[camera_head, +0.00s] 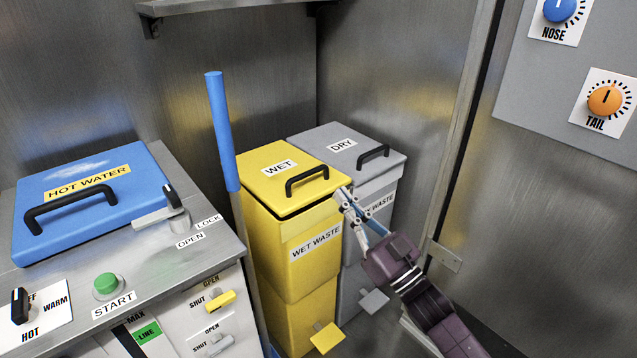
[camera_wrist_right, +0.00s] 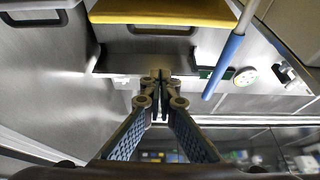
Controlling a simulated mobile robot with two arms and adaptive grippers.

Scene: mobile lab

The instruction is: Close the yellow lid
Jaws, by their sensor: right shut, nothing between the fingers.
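The yellow lid (camera_head: 268,184), labelled WET with a black handle (camera_head: 307,180), lies down over the yellow waste bin (camera_head: 315,265) in the head view. A yellow panel edge (camera_wrist_right: 165,14) shows at the top of the right wrist view. My right gripper (camera_head: 345,194) is shut and empty, with its fingertips at the lid's front right corner; I cannot tell whether they touch it. Its closed fingers also show in the right wrist view (camera_wrist_right: 160,80). My left gripper is not in view.
The grey DRY bin lid (camera_head: 347,142) is down, to the right of the yellow bin. A blue-handled pole (camera_head: 221,130) stands just left of the yellow bin. The hot water unit with a blue lid (camera_head: 95,200) is at left. Metal walls close in behind and at right.

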